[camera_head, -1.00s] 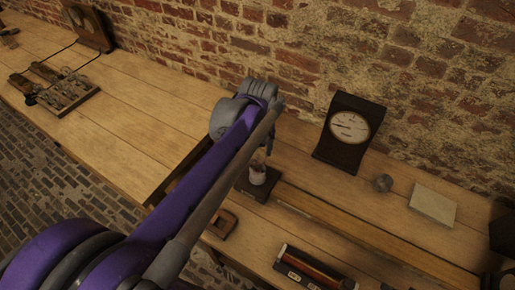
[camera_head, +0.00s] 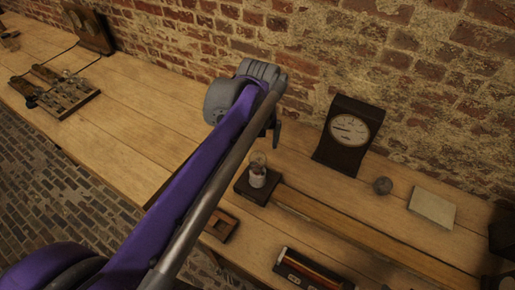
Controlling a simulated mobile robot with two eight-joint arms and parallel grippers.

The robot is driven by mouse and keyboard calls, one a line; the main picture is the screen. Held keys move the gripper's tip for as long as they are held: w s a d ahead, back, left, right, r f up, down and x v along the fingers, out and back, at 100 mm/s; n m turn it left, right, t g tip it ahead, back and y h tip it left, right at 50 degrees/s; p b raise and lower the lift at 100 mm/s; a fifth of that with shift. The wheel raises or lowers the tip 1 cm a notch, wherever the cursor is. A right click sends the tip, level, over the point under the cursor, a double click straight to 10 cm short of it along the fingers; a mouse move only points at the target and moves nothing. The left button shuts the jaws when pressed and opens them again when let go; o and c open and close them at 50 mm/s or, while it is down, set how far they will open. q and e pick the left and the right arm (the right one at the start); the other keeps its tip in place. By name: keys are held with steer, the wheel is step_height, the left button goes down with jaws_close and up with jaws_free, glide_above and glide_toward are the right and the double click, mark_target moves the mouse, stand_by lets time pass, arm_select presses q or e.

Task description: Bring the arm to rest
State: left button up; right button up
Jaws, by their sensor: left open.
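My left arm, purple and grey, reaches in from the lower left over the bench. Its grey wrist (camera_head: 240,90) is raised in front of the brick wall. Only a small dark part of my left gripper (camera_head: 276,133) shows below and right of the wrist; the rest is hidden behind the arm. The gripper is open, and I see nothing held in it. It hangs above and slightly right of a small glass jar (camera_head: 258,172) on a dark square base (camera_head: 250,188), apart from it in the picture. My right gripper is out of view.
A dark-cased dial meter (camera_head: 348,132) stands near the wall. A wooden frame (camera_head: 221,225) and a dark instrument (camera_head: 308,270) lie in front. The left bench (camera_head: 120,125) has clear boards.

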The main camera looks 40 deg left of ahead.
arm_select(q)
steer(key=r, duration=0.5)
steer(key=shift+s+d, duration=0.2)
steer(key=shift+s, duration=0.05)
steer(key=shift+f, duration=0.1)
steer(key=s+d+f+n+t, duration=0.2)
steer(key=s+d+f+n, duration=0.2)
steer(key=n, duration=1)
steer(key=s+d+f+n+t, duration=0.2)
steer(key=s+d+f+n, duration=0.3)
steer(key=f+n, duration=0.6)
steer(key=d+n, duration=0.2)
steer(key=n, duration=0.1)
steer(key=shift+s+d+f+t+h, duration=0.2)
steer(key=shift+t+h, duration=0.1)
steer(key=shift+h, duration=0.1)
